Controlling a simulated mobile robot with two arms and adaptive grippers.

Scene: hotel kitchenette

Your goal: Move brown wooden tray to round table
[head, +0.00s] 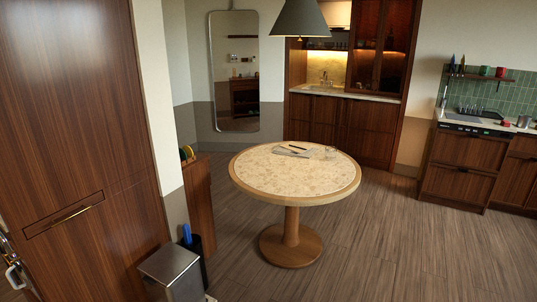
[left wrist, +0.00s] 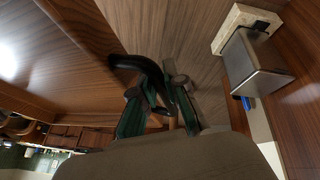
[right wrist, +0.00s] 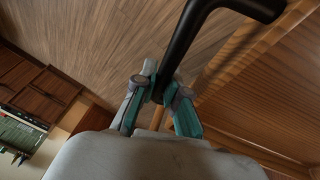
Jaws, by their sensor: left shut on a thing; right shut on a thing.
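The brown wooden tray (right wrist: 265,75) shows in part at the right of the right wrist view, with a raised rim. Its brown wood also fills the upper left of the left wrist view (left wrist: 75,60). My left gripper (left wrist: 157,100) is shut on a black tray handle (left wrist: 128,62). My right gripper (right wrist: 160,93) is shut on the other black handle (right wrist: 185,40). The tray and both grippers are out of the head view. The round table (head: 260,178), with a pale speckled top and wooden rim, stands ahead, apart from the tray.
On the table are a grey cloth or paper (head: 290,151) with a dark thin item and a clear glass (head: 330,152). A metal bin (head: 172,268) stands at the lower left by a tall wooden cabinet (head: 75,120). Floor right of the table is clear.

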